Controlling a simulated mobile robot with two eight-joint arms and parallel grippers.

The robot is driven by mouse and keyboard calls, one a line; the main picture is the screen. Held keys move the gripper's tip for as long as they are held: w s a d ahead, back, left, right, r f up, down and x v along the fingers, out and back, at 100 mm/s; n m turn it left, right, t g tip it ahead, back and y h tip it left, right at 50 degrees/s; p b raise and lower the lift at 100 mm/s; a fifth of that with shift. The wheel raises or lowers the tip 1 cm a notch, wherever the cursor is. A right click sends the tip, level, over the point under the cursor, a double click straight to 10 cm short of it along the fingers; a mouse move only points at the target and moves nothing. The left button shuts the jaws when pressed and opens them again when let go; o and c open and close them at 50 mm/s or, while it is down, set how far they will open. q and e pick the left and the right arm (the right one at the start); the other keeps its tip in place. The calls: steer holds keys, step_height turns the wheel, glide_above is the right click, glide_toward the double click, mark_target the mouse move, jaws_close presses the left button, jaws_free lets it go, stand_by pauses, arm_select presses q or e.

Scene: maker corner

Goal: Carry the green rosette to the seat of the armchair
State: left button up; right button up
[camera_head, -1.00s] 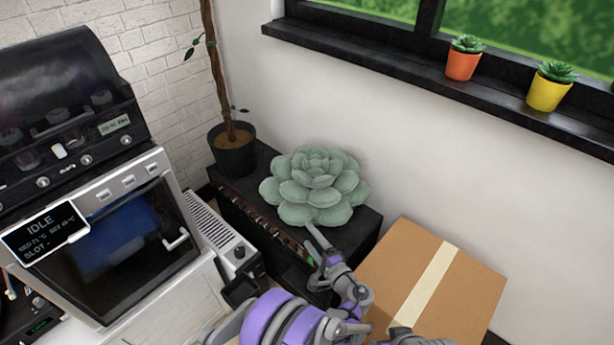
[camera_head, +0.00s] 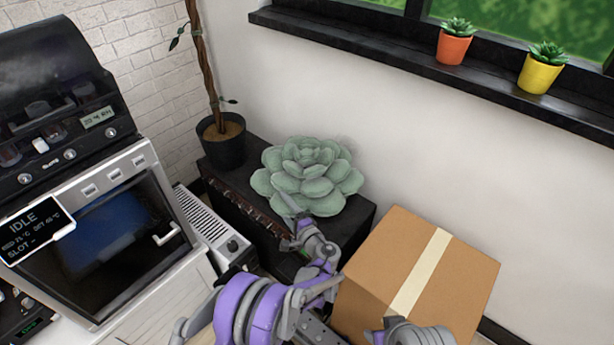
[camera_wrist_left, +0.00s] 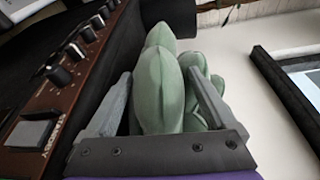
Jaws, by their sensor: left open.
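The green rosette (camera_head: 308,172) is a large, pale succulent-shaped piece with thick petals. It sits on top of a black amplifier-like cabinet (camera_head: 355,222). My left gripper (camera_head: 289,208) is at the rosette's near lower edge, with its jaws open. In the left wrist view, petals of the rosette (camera_wrist_left: 160,90) stand between the two spread fingers of the gripper (camera_wrist_left: 160,76); I cannot tell whether they touch. The armchair is not in view. My right gripper's fingers do not show.
A cardboard box (camera_head: 465,270) stands right of the cabinet. A potted tree (camera_head: 222,150) stands on the cabinet's left end. An oven-like machine (camera_head: 110,225) is at left. Orange (camera_head: 453,48) and yellow (camera_head: 540,75) pots stand on the window sill. Control knobs (camera_wrist_left: 75,50) lie close by the left finger.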

arm_select(q)
jaws_close()
stand_by(0.4)
steer(key=shift+r, duration=0.15)
